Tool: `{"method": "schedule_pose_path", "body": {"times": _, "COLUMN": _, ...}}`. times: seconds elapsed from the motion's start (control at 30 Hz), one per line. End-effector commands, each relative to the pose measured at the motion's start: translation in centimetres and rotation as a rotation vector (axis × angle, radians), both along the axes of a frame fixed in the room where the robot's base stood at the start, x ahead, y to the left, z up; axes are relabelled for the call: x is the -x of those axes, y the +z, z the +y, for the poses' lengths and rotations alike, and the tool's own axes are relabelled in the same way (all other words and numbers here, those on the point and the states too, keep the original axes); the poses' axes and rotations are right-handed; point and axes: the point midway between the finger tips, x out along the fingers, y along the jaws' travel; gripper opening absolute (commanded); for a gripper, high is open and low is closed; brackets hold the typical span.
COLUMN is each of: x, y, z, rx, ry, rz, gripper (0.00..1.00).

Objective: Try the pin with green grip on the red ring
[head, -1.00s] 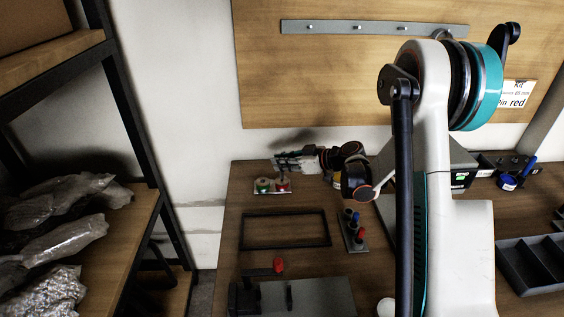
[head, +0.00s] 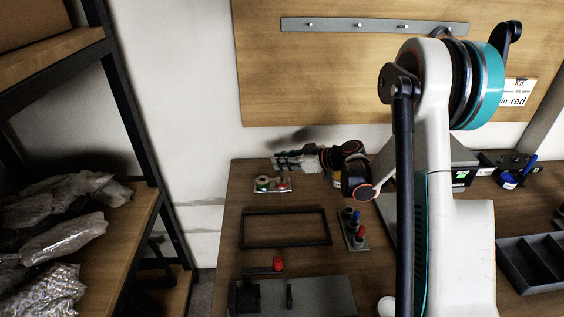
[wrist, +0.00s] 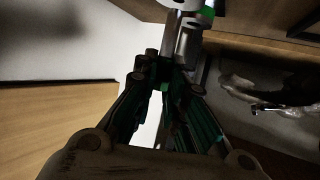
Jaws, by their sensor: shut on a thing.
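My gripper (head: 282,163) is at the back left of the bench, above a pale plate (head: 258,190) with a green ring (head: 262,183) and a red ring (head: 281,182). In the wrist view my gripper (wrist: 165,75) is shut, with a bit of green between its fingertips, the grip of the pin (wrist: 165,88). A grey metal shaft (wrist: 188,42) shows beyond the fingertips. In the head view the gripper is over the red ring's side of the plate. I cannot tell whether the pin's tip is in the ring or above it.
A dark rectangular frame (head: 285,244) lies in front of the plate. A holder (head: 358,239) with blue and red grips stands to its right. A red knob (head: 278,263) sits by a grey fixture (head: 320,295). A compartment tray (head: 530,270) is at right.

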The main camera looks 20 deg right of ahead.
Motion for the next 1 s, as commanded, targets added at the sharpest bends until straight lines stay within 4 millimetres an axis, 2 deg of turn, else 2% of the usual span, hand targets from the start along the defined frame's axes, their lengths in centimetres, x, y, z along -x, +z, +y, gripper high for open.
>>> {"method": "schedule_pose_path", "body": {"times": 1.0, "x": 0.00, "y": -0.83, "z": 0.00, "rx": 0.000, "ry": 0.000, "rz": 0.000, "gripper": 0.00}}
